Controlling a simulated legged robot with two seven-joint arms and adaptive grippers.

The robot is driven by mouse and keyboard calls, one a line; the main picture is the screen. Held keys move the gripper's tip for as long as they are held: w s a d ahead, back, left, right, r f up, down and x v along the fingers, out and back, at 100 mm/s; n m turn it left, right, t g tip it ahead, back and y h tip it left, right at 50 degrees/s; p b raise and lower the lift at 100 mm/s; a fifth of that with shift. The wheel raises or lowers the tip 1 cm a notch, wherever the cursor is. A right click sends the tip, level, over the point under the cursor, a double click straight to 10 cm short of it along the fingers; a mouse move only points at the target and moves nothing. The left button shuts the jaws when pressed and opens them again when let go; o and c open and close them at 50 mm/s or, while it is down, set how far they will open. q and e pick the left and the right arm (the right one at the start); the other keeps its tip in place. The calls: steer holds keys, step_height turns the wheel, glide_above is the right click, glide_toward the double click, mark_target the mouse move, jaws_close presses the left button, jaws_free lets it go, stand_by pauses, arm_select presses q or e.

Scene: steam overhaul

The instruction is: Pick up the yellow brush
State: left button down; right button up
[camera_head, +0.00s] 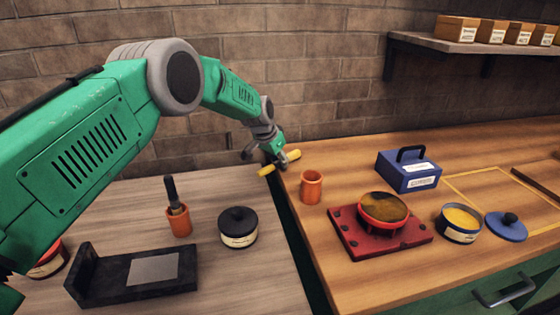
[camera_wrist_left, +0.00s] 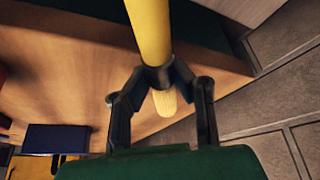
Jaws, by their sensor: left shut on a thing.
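The yellow brush (camera_head: 292,156) is in my left gripper (camera_head: 276,160), near the back of the benches, above the gap between them. In the left wrist view, the fingers of my left gripper (camera_wrist_left: 158,76) close around the yellow brush (camera_wrist_left: 149,30). Its smooth yellow handle runs up out of that picture, and its pale bristle end shows between the fingers. In the head view the brush lies nearly level, sticking out on both sides of the gripper. My right gripper is not in view.
On the right bench are an orange cup (camera_head: 311,187), a blue box (camera_head: 407,170), a red base (camera_head: 350,232) with a round dish and a yellow-filled tin (camera_head: 460,224). The left bench holds an orange cup (camera_head: 179,220) with a dark brush and a black-lidded jar (camera_head: 238,228). A brick wall stands behind.

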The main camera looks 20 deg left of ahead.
arm_select(q)
steer(key=shift+s+f, duration=0.25)
steer(key=shift+s, duration=0.1)
steer(key=shift+s+d, duration=0.1)
steer(key=shift+d+r, duration=0.15)
steer(key=shift+d, duration=0.55)
steer(key=c, duration=1.3)
jaws_free()
steer(key=shift+c, duration=0.2)
steer(key=shift+a, duration=0.6)
steer(key=shift+d+r, duration=0.1)
steer(key=shift+r, duration=0.1)
steer(key=v, duration=1.1)
steer(key=shift+r, duration=0.25)
